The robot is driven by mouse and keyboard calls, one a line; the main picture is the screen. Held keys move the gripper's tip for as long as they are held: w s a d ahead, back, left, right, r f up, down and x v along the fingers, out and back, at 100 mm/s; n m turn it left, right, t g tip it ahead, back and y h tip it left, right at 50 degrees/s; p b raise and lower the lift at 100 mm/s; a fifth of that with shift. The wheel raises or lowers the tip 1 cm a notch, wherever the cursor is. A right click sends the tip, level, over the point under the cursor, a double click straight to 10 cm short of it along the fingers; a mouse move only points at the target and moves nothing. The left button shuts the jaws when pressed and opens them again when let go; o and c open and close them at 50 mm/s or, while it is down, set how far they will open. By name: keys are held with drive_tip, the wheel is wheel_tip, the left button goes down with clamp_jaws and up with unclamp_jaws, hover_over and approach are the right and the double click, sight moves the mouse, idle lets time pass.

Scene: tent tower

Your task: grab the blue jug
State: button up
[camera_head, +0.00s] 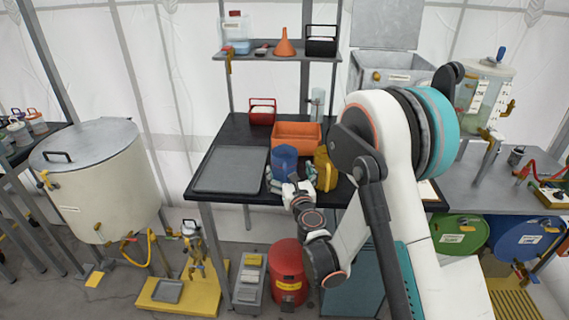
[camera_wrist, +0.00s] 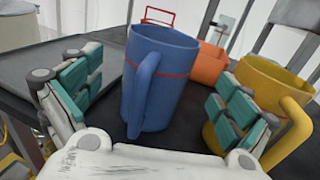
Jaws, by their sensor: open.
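The blue jug (camera_head: 284,158) stands upright on the black table (camera_head: 229,134), at its front middle. In the wrist view the blue jug (camera_wrist: 168,80) fills the middle, its handle facing me and a thin red line around its body. My gripper (camera_head: 290,180) is open, with one teal-padded finger to the left of the jug and the other to the right. In the wrist view the gripper (camera_wrist: 155,115) shows the jug between the spread fingers. I see a gap on the left; contact on the right cannot be told.
A yellow jug (camera_head: 325,170) stands close right of the blue jug, behind my right finger in the wrist view (camera_wrist: 270,85). An orange bin (camera_head: 297,134) and a red carrier (camera_head: 262,112) stand behind. A grey tray (camera_head: 232,170) lies left. A shelf (camera_head: 262,56) rises above the table's back.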

drive_tip(key=shift+b+x, duration=0.9)
drive_tip(key=shift+x, duration=2.1)
drive_tip(key=shift+r, duration=0.1)
drive_tip(key=c, duration=1.2)
